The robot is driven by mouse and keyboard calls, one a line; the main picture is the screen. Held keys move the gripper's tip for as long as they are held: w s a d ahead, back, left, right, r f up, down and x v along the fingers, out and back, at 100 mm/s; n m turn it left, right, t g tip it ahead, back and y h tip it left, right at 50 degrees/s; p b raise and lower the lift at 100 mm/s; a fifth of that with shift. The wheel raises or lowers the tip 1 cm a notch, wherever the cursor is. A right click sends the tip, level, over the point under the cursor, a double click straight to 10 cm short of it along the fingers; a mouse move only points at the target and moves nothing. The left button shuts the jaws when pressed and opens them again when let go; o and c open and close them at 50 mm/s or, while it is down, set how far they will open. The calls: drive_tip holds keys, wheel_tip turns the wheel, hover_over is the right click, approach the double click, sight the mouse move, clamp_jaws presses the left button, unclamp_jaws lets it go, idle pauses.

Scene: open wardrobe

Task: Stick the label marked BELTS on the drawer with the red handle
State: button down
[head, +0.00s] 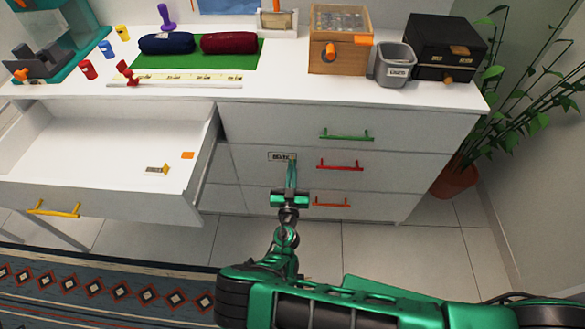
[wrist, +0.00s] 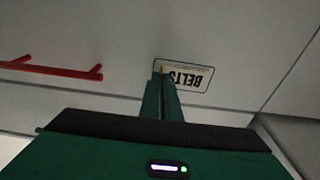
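The BELTS label (wrist: 188,78) is a white card with black letters, upside down in the wrist view. It sits within a dark outline on the front of the middle drawer (head: 385,174), left of the red handle (head: 340,166). The label also shows in the head view (head: 280,156). My gripper (wrist: 163,82) has its narrow green fingers close together at the label's edge, with a thin yellowish tab between them. The label looks flat against or very close to the drawer front; contact is hard to tell. The fingers hide part of the label.
The open drawer with the yellow handle (head: 53,208) juts out at left, holding another label (head: 157,169) and an orange square (head: 187,155). A plant (head: 480,140) stands right.

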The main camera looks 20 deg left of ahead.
drive_tip(key=shift+w+a+r, duration=0.1)
idle(0.3)
drive_tip(key=c, duration=1.4)
unclamp_jaws()
drive_tip(key=shift+r+v, duration=0.25)
drive_tip(key=shift+v, duration=1.5)
drive_tip(key=shift+r+v, duration=0.2)
drive_tip(key=shift+v, duration=1.6)
drive_tip(key=shift+f, duration=0.1)
